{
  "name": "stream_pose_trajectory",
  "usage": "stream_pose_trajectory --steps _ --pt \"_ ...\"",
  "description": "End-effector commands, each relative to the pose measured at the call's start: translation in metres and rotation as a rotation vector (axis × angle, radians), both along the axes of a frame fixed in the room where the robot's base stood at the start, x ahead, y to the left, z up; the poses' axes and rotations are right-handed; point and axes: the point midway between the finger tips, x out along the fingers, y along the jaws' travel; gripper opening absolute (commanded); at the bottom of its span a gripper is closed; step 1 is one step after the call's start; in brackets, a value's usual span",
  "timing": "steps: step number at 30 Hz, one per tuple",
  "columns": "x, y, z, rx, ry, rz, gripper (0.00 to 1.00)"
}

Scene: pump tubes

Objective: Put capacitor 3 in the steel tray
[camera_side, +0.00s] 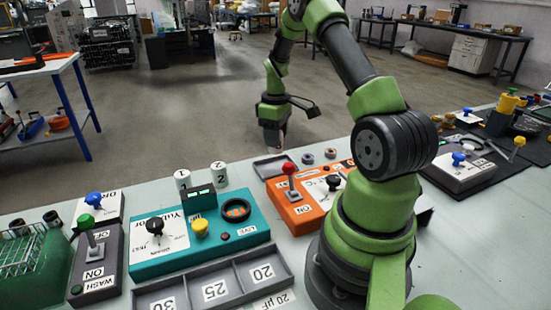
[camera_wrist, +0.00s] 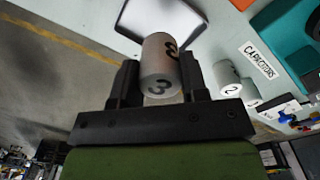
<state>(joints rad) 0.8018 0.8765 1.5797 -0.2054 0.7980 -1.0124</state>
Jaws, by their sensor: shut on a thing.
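Capacitor 3 (camera_wrist: 159,62) is a white cylinder marked 3. In the wrist view it sits between the two dark fingers of my gripper (camera_wrist: 160,82), which is shut on it. The steel tray (camera_wrist: 131,32) shows just beyond the capacitor in the wrist view, with a dark rim and a pale inside. In the side view my gripper (camera_side: 277,140) is above and behind the tray (camera_side: 272,167), near the table's far edge. Capacitor 3 is hard to make out there. The exact gap between capacitor and tray cannot be told.
Two more white capacitors (camera_side: 219,174) (camera_side: 183,180) stand left of the tray, behind the teal pump box (camera_side: 160,262). An orange box (camera_side: 310,205) with a red-knobbed lever is in front of the tray. Small rings (camera_side: 307,159) lie to the tray's right.

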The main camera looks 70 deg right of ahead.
Motion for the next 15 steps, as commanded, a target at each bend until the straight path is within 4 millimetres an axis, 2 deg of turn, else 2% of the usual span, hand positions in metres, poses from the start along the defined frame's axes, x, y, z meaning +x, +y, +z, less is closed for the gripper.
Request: stream_pose_trajectory --steps 10,15 --pt "0.0 0.001 -0.047 0.003 0.003 -0.001 0.16" --pt "0.0 0.001 -0.058 -0.001 0.0 -0.001 0.16"
